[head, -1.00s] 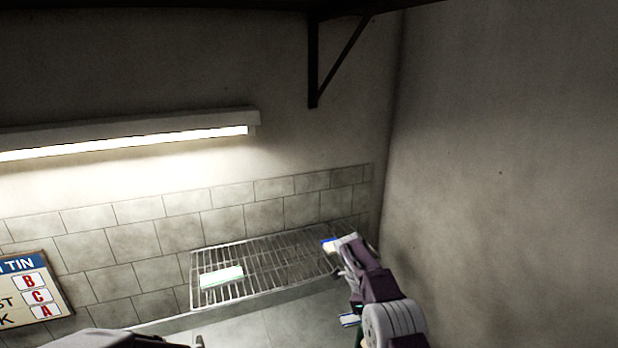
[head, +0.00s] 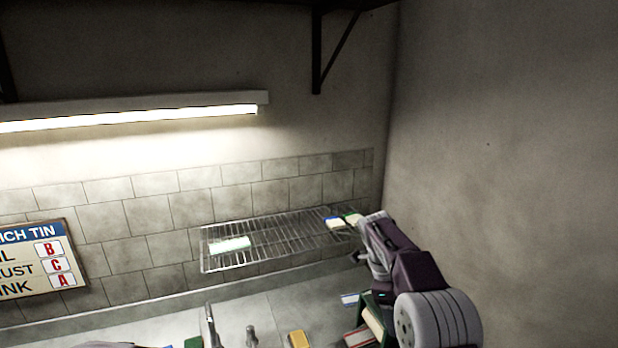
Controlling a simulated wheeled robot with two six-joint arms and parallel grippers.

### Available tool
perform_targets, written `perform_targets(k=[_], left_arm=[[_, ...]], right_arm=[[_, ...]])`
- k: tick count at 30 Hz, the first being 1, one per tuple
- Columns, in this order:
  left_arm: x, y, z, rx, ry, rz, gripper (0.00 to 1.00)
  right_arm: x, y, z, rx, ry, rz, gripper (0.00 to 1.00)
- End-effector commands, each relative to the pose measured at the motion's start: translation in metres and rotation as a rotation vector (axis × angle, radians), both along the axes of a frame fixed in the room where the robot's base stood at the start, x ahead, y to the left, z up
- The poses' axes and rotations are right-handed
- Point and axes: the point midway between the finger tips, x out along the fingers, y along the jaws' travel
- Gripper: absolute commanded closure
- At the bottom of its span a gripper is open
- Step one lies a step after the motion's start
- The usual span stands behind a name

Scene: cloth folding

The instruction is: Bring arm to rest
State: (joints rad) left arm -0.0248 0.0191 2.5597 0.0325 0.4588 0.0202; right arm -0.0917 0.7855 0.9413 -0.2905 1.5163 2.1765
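My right arm comes in from the lower right. Its gripper (head: 363,238) is at the right end of the wire rack (head: 283,259), with its fingers apart and nothing seen between them. A small white packet with blue and yellow (head: 334,223) and a green and red one (head: 352,219) lie on the rack just left of the gripper. Only a sliver of my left arm shows at the bottom left edge; its gripper is out of view.
A pale green-white packet (head: 230,244) lies on the rack's left part. Below, a counter (head: 275,308) holds a yellow block (head: 298,339), upright metal pieces (head: 211,325) and a blue-white packet (head: 349,299). A sign (head: 40,260) leans at left. A wall stands close at right.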

Motion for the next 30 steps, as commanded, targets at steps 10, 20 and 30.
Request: perform_targets(k=[10,20,30], left_arm=[[0.000,0.000,-0.094,0.000,0.001,0.000,1.00],[0.000,0.000,-0.111,0.000,0.000,0.000,1.00],[0.000,0.000,-0.111,0.000,0.000,0.000,1.00]], right_arm=[[-0.110,0.007,-0.088,0.172,0.076,0.522,0.34],[-0.255,0.034,-0.199,0.293,0.178,1.606,0.34],[-0.235,0.037,-0.203,0.166,0.175,2.024,0.34]])
